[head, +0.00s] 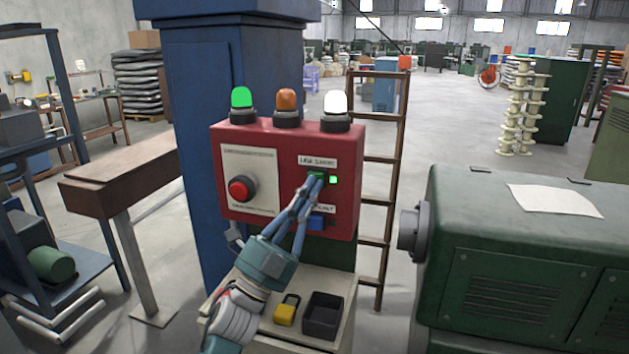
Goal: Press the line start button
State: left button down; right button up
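The red control box (288,152) stands in the middle of the head view. Its label, which seems to read "LINE START" (317,161), sits above a green button (318,174) on the right half. My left gripper (315,184) reaches up from below, with its two fingers drawn together at the tips. The tips are right at the green button and cover its lower part; I cannot tell whether they press it. A small green light (333,180) glows beside the button. My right gripper is not in view.
A red round button (242,188) is on the box's left panel and a blue button (317,222) lies below the fingers. Green, orange and white lamps (287,108) top the box. A shelf below holds a yellow padlock (286,311) and black tray (323,331). A green machine (520,260) stands right.

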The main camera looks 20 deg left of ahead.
pick_arm(q)
jog(key=shift+s, duration=0.65)
jog(key=shift+s, duration=0.1)
jog(key=shift+s+a+p, duration=0.15)
jog(key=shift+s+p, duration=0.35)
jog(key=shift+s, duration=1.9)
